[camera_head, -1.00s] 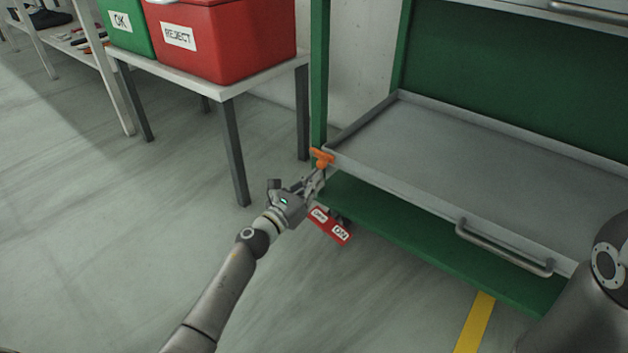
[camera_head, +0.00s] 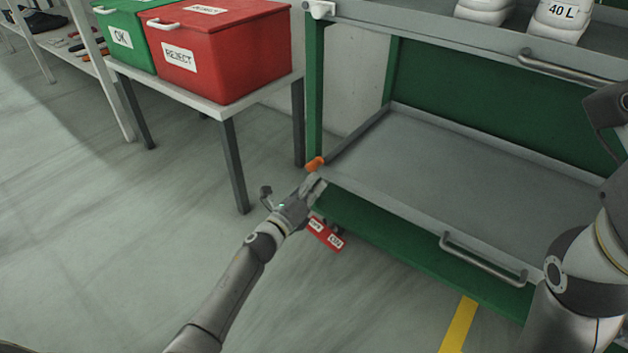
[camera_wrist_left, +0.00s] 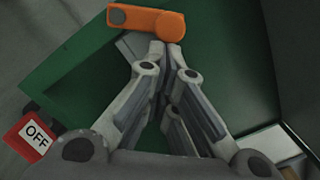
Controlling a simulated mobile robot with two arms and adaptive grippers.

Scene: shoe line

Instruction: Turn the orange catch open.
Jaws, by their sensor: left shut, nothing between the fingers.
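The orange catch (camera_head: 314,164) sits at the front left corner of the grey pull-out tray (camera_head: 470,165). In the left wrist view the catch (camera_wrist_left: 146,22) lies crosswise just beyond my fingertips, with a round grey pivot at its left end. My left gripper (camera_head: 314,182) is shut and empty, its tips close below the catch; in the left wrist view the fingertips (camera_wrist_left: 166,48) meet at the catch's right end. I cannot tell whether they touch it. My right arm shows at the right edge, but its gripper is out of view.
A red tag (camera_head: 326,233) hangs below the tray corner, and a tag reading OFF (camera_wrist_left: 36,134) shows in the wrist view. A red REJECT bin (camera_head: 230,60) and a green OK bin (camera_head: 122,42) stand on a side table. The tray has a bar handle (camera_head: 480,262).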

